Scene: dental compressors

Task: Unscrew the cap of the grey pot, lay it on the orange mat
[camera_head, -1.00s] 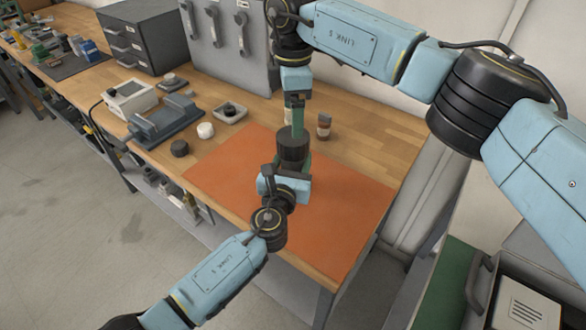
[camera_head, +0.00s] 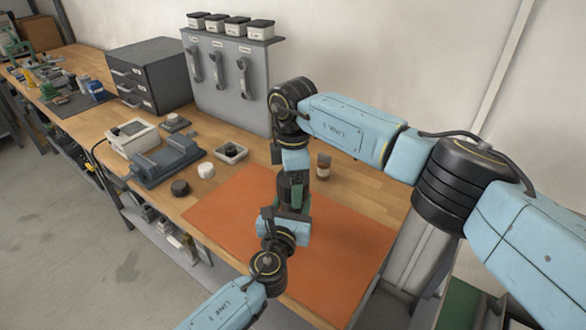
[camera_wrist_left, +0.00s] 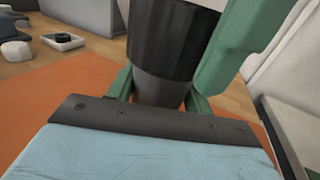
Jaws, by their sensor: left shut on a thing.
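The grey pot (camera_wrist_left: 160,88) is a dark cylinder with a wider black upper part, seemingly its cap (camera_wrist_left: 170,40). My left gripper (camera_wrist_left: 158,95) is shut on the pot's narrower lower part, with green fingers on both sides. In the head view, the left gripper (camera_head: 290,208) holds it upright over the orange mat (camera_head: 235,210). My right gripper (camera_head: 294,180) points down from above, at the pot's top. One of its green fingers (camera_wrist_left: 240,50) stands close beside the black part; whether it grips is unclear. In the head view, the grippers largely hide the pot.
A brown jar (camera_head: 323,166) stands behind the mat. A black round piece (camera_head: 180,187), a white round piece (camera_head: 206,170) and a dish (camera_head: 231,152) lie left of it, near a grey vise (camera_head: 165,160). The mat's visible surface is bare.

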